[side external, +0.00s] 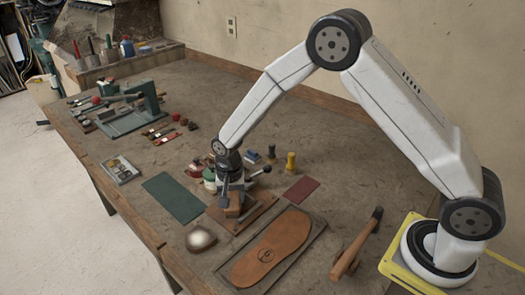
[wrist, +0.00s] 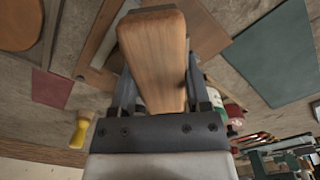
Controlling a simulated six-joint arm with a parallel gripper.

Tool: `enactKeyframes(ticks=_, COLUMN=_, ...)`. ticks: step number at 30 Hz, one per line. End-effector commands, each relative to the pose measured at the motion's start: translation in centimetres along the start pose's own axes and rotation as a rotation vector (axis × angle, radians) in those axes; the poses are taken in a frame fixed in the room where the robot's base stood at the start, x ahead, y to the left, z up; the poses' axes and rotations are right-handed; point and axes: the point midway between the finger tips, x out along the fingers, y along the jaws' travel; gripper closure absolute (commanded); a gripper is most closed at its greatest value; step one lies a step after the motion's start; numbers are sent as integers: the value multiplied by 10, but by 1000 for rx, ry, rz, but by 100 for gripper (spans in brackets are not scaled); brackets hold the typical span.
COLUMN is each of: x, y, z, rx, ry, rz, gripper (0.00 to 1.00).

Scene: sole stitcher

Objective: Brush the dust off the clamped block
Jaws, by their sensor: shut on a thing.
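My gripper (side external: 230,193) is shut on a wooden-handled thing, probably the brush. Its pale wooden handle (wrist: 155,55) fills the space between the two fingers in the wrist view, and its far end is hidden. In the side view a small brown part of it (side external: 234,208) shows below the fingers. Under the gripper lies a brown wooden board (side external: 257,212) with a dark-knobbed clamp (side external: 262,171) beside the fingers. A brown wooden surface (wrist: 207,36) shows behind the handle in the wrist view. I cannot make out the clamped block or any dust on it.
A leather sole (side external: 270,247) lies on a dark mat in front. A hammer (side external: 357,245) lies to its right. A round white-topped thing (side external: 201,239) sits left of the sole. A green mat (side external: 174,197) lies left of the board. A yellow-handled tool (side external: 291,162) stands behind.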

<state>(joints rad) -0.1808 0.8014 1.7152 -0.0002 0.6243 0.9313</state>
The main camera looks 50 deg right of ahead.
Motion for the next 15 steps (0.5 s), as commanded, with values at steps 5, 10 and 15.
enactKeyframes(ticks=5, x=-2, y=-11, z=10, rx=-1, ry=0, rz=0, gripper=94)
enactKeyframes(ticks=10, x=-27, y=-10, z=9, rx=1, ry=0, rz=-1, gripper=94)
enactKeyframes(ticks=15, x=-42, y=-10, z=9, rx=1, ry=0, rz=-1, gripper=94)
